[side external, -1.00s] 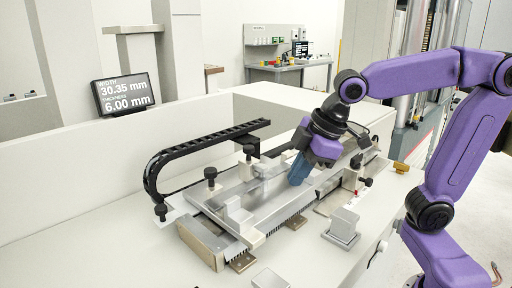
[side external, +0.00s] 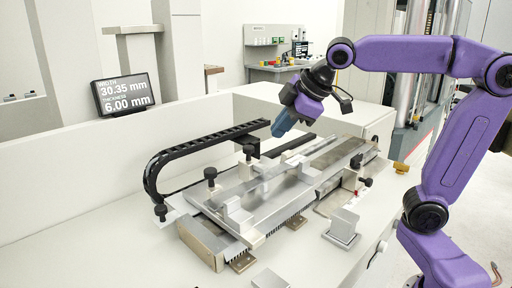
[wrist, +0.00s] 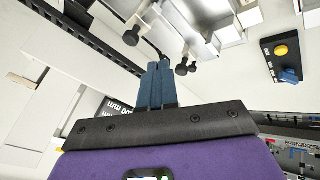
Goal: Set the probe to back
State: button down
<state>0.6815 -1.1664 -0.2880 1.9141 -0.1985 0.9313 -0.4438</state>
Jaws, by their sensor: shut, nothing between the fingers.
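The measuring fixture (side external: 300,180) lies along the bench, a long metal bed with blocks and black knobs. No part is labelled as the probe, so I cannot tell for certain which one it is. A black-knobbed post (side external: 248,152) stands at the back of the fixture, near the end of the black cable chain (side external: 215,140). My gripper (side external: 278,132) is above and behind the fixture, tilted down to the left. Its blue fingers are shut and empty, apart from the fixture. In the wrist view the closed fingers (wrist: 157,82) point toward black knobs (wrist: 181,68).
A display (side external: 126,93) reads width 30.35 mm, thickness 6.00 mm. A low white wall (side external: 110,160) runs behind the fixture. A grey block (side external: 343,227) stands in front. A black box with a yellow button (wrist: 281,51) shows in the wrist view. The left bench is clear.

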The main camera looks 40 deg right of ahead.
jog(key=x, duration=0.3)
jog(key=w+d+x, duration=0.1)
jog(key=x, duration=0.3)
jog(key=r+x, duration=0.1)
jog(key=x, duration=0.2)
jog(key=shift+w+d+f, duration=0.2)
jog(key=shift+w+f, duration=0.2)
jog(key=shift+w, duration=0.15)
jog(key=shift+w+d, duration=0.25)
jog(key=shift+w, duration=0.3)
jog(key=w, duration=0.7)
jog(key=shift+w, duration=0.3)
jog(key=shift+a, duration=0.1)
